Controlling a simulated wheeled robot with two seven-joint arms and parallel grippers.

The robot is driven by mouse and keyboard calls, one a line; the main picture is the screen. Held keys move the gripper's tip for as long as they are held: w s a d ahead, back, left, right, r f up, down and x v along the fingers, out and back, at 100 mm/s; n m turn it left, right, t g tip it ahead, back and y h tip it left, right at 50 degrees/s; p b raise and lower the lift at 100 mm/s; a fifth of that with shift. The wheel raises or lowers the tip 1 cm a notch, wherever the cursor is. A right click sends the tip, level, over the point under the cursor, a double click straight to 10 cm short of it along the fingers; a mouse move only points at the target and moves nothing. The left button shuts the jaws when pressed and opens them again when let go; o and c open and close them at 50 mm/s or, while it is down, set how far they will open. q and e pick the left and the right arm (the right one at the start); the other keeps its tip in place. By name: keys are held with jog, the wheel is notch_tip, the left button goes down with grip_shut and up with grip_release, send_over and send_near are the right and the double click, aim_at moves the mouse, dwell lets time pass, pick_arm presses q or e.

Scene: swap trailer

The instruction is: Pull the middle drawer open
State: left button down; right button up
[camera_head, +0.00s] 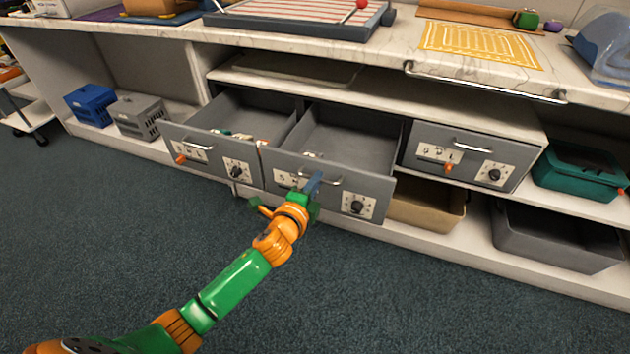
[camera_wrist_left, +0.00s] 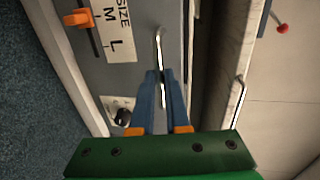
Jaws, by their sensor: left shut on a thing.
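The middle drawer (camera_head: 378,192) is a grey drawer standing open out of the white counter unit, with a metal bar handle, a dial and a white label on its front. Inside, it looks mostly empty, with something small and pale near the front left. My left gripper (camera_head: 315,183) is at its front, with the blue fingers shut on the drawer handle (camera_head: 335,183). In the left wrist view the fingers (camera_wrist_left: 162,78) close around the lower part of the metal handle (camera_wrist_left: 158,45). My right gripper is in neither view.
The left drawer (camera_head: 215,155) also stands open with small items inside. The right drawer (camera_head: 470,155) is shut. Blue (camera_head: 90,104) and grey (camera_head: 138,117) baskets sit at the left. A tan bin (camera_head: 428,212) is under the drawers. The carpet (camera_head: 400,300) in front is clear.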

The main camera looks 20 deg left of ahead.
pick_arm(q)
jog(key=shift+s, duration=0.1)
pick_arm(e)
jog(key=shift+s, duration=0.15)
pick_arm(q)
jog(key=c, duration=0.9)
grip_release()
jog(key=p+v, duration=0.2)
jog(key=v, duration=0.5)
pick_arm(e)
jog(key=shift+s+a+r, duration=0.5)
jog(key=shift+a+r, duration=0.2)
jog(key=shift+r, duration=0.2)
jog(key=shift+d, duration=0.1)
